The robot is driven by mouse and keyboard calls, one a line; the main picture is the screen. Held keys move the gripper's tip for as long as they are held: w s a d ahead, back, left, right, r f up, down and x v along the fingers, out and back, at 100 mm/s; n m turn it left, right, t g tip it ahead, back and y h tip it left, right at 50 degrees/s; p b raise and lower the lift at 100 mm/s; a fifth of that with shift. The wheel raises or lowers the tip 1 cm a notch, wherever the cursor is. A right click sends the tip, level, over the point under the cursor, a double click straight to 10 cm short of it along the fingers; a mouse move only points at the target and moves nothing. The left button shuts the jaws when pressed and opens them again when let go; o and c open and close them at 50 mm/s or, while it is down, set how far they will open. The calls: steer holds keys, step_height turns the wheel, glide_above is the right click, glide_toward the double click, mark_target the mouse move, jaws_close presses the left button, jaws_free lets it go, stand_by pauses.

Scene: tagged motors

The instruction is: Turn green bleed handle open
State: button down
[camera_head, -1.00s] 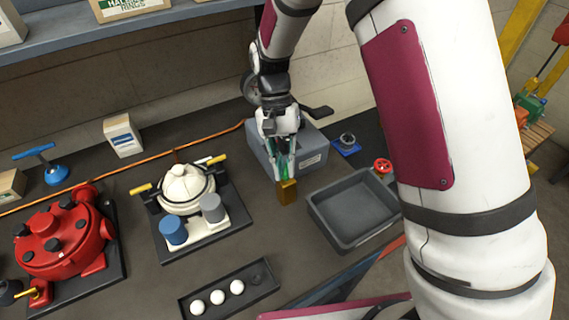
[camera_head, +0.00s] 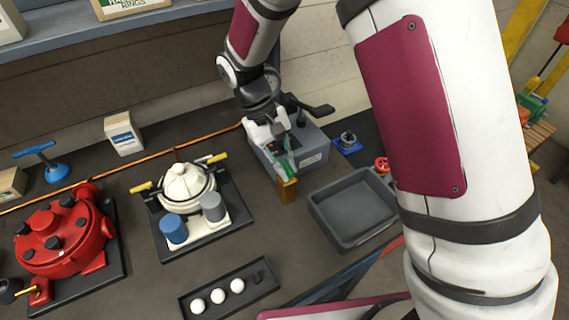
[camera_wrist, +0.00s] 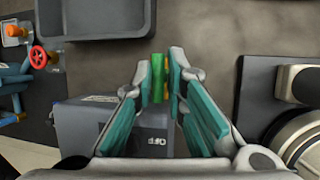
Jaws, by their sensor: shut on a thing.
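The green bleed handle (camera_wrist: 156,82) shows in the wrist view as a narrow green bar between my fingertips, with a yellow-orange strip beside it. My gripper (camera_wrist: 160,72) is shut on it, its teal-padded fingers on either side. In the head view my gripper (camera_head: 286,174) leans, with its wrist up and to the left, and its tips are at a brass block (camera_head: 287,190) at the front of a grey box (camera_head: 312,158). The fingers largely hide the handle in the head view.
An empty grey tray (camera_head: 318,212) lies just right of the brass block. A cream-domed motor (camera_head: 186,187) and a red motor (camera_head: 65,243) stand to the left. A red handwheel (camera_head: 382,164) is behind the tray. A black holder (camera_head: 250,290) with white balls lies in front.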

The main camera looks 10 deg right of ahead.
steer(key=shift+d, duration=0.3)
steer(key=c, duration=1.7)
jaws_free()
steer(key=shift+a+r, duration=0.1)
steer(key=shift+a, duration=0.05)
steer(key=shift+w+a+r, duration=0.15)
steer(key=shift+w+r, duration=0.05)
steer(key=shift+r, duration=0.1)
steer(key=shift+v, duration=5.5)
steer(key=shift+s, duration=0.1)
